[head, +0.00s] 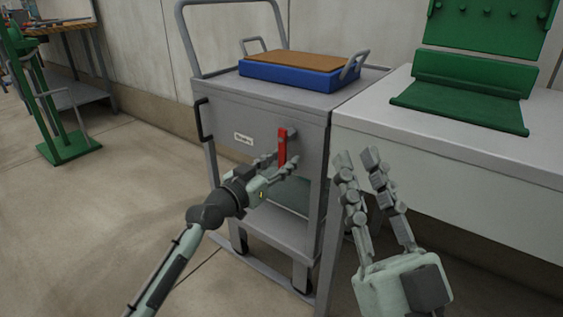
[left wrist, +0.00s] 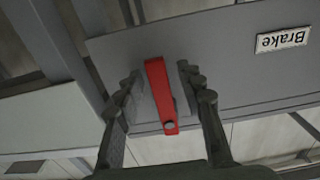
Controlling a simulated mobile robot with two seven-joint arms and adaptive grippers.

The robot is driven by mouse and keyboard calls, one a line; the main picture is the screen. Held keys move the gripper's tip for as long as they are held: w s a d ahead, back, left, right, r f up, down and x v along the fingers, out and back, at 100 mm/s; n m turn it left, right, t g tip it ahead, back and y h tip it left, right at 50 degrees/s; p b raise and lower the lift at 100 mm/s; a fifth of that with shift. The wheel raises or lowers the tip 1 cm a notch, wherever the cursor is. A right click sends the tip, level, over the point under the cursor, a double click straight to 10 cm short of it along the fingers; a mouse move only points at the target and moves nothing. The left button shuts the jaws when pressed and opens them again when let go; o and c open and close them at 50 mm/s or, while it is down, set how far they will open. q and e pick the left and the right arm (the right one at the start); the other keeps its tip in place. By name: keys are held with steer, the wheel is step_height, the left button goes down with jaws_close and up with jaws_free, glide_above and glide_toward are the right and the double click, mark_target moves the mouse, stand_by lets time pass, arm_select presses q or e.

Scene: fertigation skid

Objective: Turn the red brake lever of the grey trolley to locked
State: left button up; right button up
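The grey trolley (head: 262,122) stands in the middle of the head view. Its red brake lever (head: 282,146) is on the front panel and stands about upright in the head view. In the left wrist view the lever (left wrist: 160,92) lies between the two fingers, with its pivot bolt at the lower end in that picture. My left gripper (head: 278,166) is open around the lever, with a visible gap on each side. It also shows in the left wrist view (left wrist: 158,85). My right gripper (head: 357,160) is open and empty, in front of the white bench.
A blue tray (head: 285,76) with a brown top lies on the trolley. A "Brake" label (left wrist: 283,40) is beside the lever. The white bench (head: 450,150) with a green fixture (head: 465,95) stands close at right. A green stand (head: 68,148) is at left; floor between is clear.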

arm_select(q)
steer(key=shift+c, duration=0.5)
jaws_close()
